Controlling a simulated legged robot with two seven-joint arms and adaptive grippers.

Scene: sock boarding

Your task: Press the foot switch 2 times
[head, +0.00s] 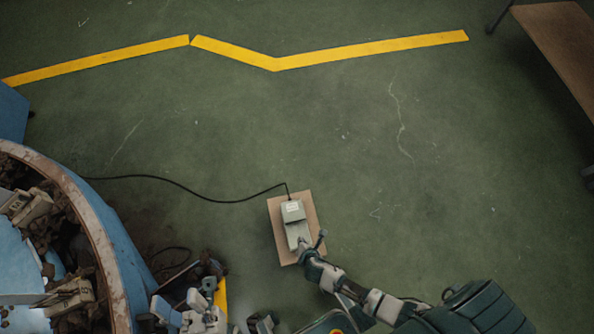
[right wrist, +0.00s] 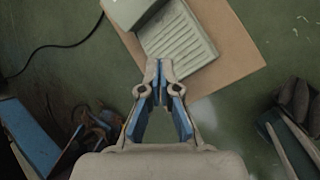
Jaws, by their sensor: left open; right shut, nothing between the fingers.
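The grey foot switch (head: 293,212) lies on a tan board (head: 278,226) on the green floor. Its ribbed pedal shows in the right wrist view (right wrist: 180,38), with the raised housing behind it at the top. My right gripper (head: 311,243) is shut and empty at the pedal's near end. In the right wrist view its closed fingertips (right wrist: 160,68) overlap the pedal's near edge; I cannot tell whether they touch it. My left gripper (head: 195,308) is open at the bottom left of the head view, away from the switch, among cluttered shapes that partly hide its outline.
A black cable (head: 190,190) runs from the switch to the left. A round blue container (head: 98,208) with a rusty rim and debris inside stands at the left. A brown tabletop (head: 562,45) is at the upper right. Yellow tape (head: 370,47) crosses the open floor beyond.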

